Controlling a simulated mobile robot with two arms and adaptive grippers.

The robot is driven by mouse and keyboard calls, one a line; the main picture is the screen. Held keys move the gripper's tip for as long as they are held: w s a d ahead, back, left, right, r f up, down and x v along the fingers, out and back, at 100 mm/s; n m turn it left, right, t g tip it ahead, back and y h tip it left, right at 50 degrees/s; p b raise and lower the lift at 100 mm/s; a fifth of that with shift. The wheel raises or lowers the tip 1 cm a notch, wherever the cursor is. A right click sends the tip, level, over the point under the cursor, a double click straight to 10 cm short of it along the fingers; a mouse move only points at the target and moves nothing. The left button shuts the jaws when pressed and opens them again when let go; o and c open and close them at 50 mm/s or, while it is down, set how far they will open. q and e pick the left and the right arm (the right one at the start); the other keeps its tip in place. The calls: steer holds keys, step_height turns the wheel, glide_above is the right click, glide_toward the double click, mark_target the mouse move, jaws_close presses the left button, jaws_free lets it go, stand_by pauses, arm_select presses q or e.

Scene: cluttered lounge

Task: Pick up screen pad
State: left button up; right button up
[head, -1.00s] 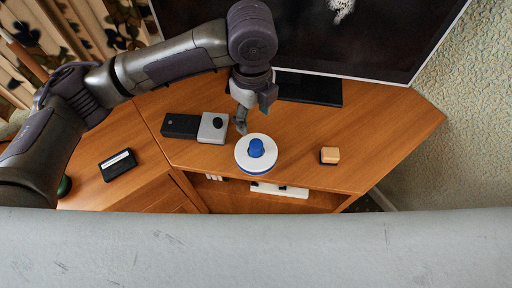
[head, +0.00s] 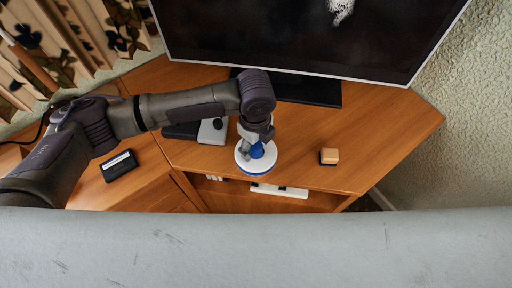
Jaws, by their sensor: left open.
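A round white pad with a blue rim and a blue knob on top (head: 263,168) sits on the wooden cabinet top near its front edge. It is the thing that looks most like the screen pad, though no label shows. My left gripper (head: 256,147) comes down from above, with its fingers open around or just beside the blue knob. The gripper covers part of the knob and the back of the pad, so contact cannot be told. My right gripper is not in view.
A grey and black device with a black knob (head: 213,131) lies left of the pad, partly behind my arm. A black box (head: 118,165) lies at left. The television (head: 300,40) stands behind.

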arm_select(q)
steer(key=shift+f, duration=0.2)
jaws_close()
steer(key=shift+r, duration=0.1)
